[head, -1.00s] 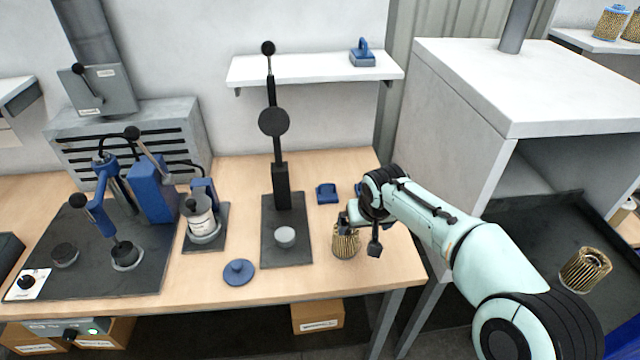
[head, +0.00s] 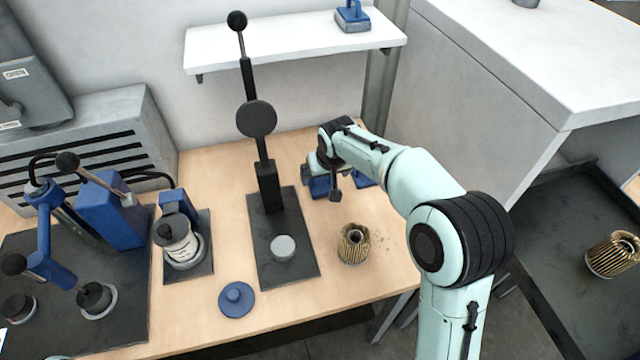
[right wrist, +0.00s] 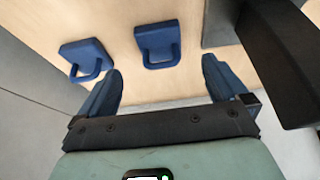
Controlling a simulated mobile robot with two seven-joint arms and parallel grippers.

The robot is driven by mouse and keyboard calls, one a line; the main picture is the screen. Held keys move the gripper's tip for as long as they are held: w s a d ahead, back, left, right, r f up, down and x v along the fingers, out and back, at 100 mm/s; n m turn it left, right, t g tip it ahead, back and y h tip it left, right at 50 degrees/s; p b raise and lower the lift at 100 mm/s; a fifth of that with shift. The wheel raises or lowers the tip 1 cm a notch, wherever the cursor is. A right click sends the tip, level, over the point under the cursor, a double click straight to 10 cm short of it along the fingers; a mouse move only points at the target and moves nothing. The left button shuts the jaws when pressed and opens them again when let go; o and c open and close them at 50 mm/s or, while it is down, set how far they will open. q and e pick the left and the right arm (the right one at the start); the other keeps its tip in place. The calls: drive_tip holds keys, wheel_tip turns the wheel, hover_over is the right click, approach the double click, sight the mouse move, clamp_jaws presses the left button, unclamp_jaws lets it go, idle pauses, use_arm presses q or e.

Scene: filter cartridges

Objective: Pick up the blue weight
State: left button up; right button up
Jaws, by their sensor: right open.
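Two small blue blocks with loop handles are on the wooden table, at the back right. One blue block (head: 319,188) is partly covered by my right gripper in the head view; the other (head: 364,179) is just right of it, behind my arm. In the right wrist view one block (right wrist: 157,40) lies ahead, between the lines of the fingers, and the other (right wrist: 83,56) is to its left. I cannot tell which one is the blue weight. My right gripper (right wrist: 162,68) is open and empty, its blue fingers apart from both blocks. My left gripper is out of view.
A pleated filter cartridge (head: 354,245) stands in front of my right gripper. A black press (head: 266,185) with a base plate (head: 300,262) is to the left. A blue disc (head: 236,299) lies nearer.

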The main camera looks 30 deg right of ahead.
sight(321, 184)
drive_tip(key=x, duration=0.3)
drive_tip(key=shift+w, duration=0.1)
drive_tip(key=x, duration=0.5)
drive_tip(key=shift+d+f, duration=0.1)
drive_tip(key=c, duration=1.5)
drive_tip(key=shift+w, duration=0.1)
drive_tip(key=shift+c, duration=1)
drive_tip(key=shift+r, duration=0.25)
